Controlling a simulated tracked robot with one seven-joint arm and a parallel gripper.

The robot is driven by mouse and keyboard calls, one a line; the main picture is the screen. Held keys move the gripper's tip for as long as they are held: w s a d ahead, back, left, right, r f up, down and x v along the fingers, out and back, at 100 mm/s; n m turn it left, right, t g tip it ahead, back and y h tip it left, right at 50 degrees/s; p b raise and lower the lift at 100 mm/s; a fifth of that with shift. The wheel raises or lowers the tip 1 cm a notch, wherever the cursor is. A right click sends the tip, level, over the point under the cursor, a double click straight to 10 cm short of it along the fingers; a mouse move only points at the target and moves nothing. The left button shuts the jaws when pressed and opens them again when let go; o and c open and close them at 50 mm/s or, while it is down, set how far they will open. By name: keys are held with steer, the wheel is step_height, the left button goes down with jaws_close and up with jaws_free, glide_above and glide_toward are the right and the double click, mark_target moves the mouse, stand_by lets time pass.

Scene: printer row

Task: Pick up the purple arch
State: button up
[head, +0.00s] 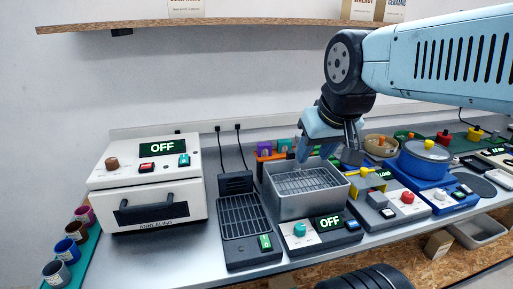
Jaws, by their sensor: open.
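A small purple piece (264,148), which looks like the purple arch, stands behind the metal basket bin at the back of the bench, among orange and other coloured pieces. Its exact shape is too small to tell. My gripper (328,152) is open and points down over the right back part of the bin, to the right of the purple piece and apart from it. Nothing shows between its fingers.
The metal bin (292,205) with a wire rack inside stands on a unit reading OFF. A white annealing oven (150,190) and a black grille unit (243,218) are to the left. A blue pot (425,160) and control boxes are to the right. A shelf (200,22) hangs above.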

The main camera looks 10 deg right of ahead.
steer(key=o, duration=0.3)
steer(key=shift+w, duration=0.2)
steer(key=shift+o, duration=0.6)
steer(key=shift+w+d+n+g, duration=0.15)
steer(key=shift+w+n+g, duration=0.15)
steer(key=shift+w, duration=0.05)
steer(key=n+g+h, duration=0.5)
steer(key=n+h, duration=0.7)
steer(key=n, duration=0.5)
glide_toward(268, 147)
steer(key=x, duration=0.4)
steer(key=shift+w+d+r, duration=0.1)
steer(key=shift+w+r, duration=0.15)
steer(key=shift+w, duration=0.15)
steer(key=shift+w+a+f+h, duration=0.2)
steer(key=shift+a+f+h, duration=0.1)
steer(key=shift+h, duration=0.1)
steer(key=shift+f+x, duration=0.15)
steer(key=shift+x, duration=1.65)
steer(key=shift+f+x, duration=0.1)
steer(key=shift+x, duration=1.75)
